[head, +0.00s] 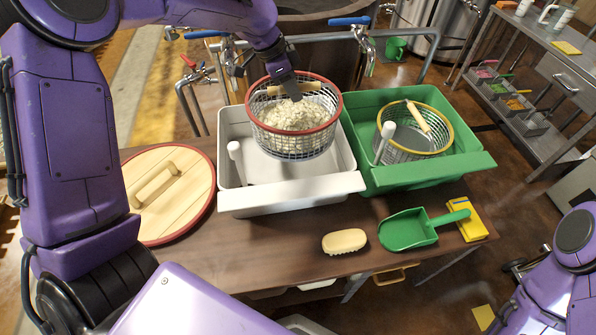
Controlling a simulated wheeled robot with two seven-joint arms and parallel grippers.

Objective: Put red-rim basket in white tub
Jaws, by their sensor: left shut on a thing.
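The red-rim basket (296,147) is a wire basket full of pale crumbly stuff, in the middle of the head view. My left gripper (292,92) is shut on its wooden handle at the far side. The basket is over the white tub (290,190) and covers its back right part; whether its bottom touches the tub floor I cannot tell. A white upright handle (237,160) stands at the tub's left side. My right arm shows at the lower right corner, but its gripper is out of view.
The green tub (430,177) on the right holds a yellow-rim basket (446,120). A round wooden lid (175,205) lies left. A brush (345,241), green scoop (415,229) and yellow block (466,220) lie along the front. Taps (362,40) stand behind.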

